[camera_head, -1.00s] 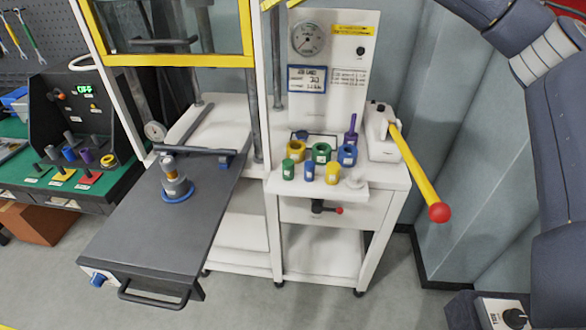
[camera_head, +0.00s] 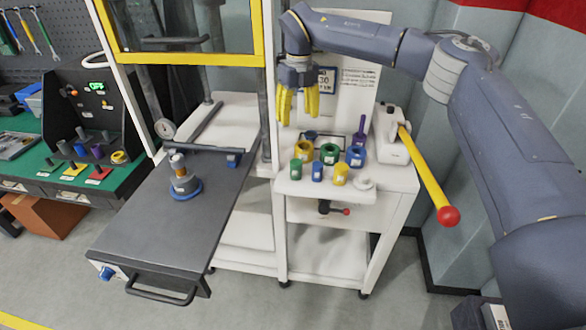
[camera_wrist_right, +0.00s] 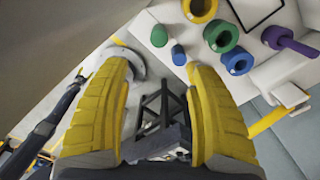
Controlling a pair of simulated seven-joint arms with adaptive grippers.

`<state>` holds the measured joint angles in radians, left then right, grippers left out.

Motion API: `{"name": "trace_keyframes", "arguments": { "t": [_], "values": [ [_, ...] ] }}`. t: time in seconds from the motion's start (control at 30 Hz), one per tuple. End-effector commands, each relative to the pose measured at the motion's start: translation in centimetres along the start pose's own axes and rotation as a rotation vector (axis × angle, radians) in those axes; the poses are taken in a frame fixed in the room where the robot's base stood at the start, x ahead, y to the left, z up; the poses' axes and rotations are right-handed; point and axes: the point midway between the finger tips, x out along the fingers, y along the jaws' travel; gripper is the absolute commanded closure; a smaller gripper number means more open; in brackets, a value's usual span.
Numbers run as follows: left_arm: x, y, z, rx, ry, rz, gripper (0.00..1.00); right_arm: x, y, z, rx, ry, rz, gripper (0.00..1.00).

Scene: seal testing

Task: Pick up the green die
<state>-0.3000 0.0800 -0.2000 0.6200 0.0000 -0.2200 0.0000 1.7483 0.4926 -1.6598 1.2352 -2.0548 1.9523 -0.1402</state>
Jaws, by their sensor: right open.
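Two green pieces stand on the white shelf: a wide hollow green die (camera_head: 330,153) in the back row and a small green cylinder (camera_head: 295,170) at the front left. In the right wrist view the hollow green die (camera_wrist_right: 221,36) is at the upper right, and the small green cylinder (camera_wrist_right: 159,36) is at the top centre. My right gripper (camera_head: 298,105) hangs fingers-down above and behind the shelf's left part. Its yellow fingers (camera_wrist_right: 160,68) are spread with nothing between them. My left gripper is not in view.
A yellow ring (camera_head: 303,150) and a blue ring (camera_head: 355,157) flank the green die. Small blue (camera_head: 318,172) and yellow (camera_head: 340,175) cylinders stand in front. A purple handled piece (camera_head: 359,137) and a yellow lever (camera_head: 425,175) are to the right. A press frame post is left.

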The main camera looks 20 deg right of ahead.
Motion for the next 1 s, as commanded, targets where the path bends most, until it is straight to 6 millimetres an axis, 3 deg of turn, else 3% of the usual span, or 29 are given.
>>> {"name": "trace_keyframes", "arguments": {
  "t": [0.17, 0.7, 1.0],
  "values": [
    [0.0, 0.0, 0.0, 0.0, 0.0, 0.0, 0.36, 1.4, -0.1, -0.3, 0.006, 0.018, -0.013, 0.38],
    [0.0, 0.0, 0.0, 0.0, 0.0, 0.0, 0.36, 10.4, -0.2, -0.4, 0.006, 0.016, -0.011, 0.38],
    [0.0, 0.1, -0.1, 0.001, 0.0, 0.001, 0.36, 12.3, -0.2, -0.4, 0.006, 0.014, -0.012, 0.38]
  ]
}}
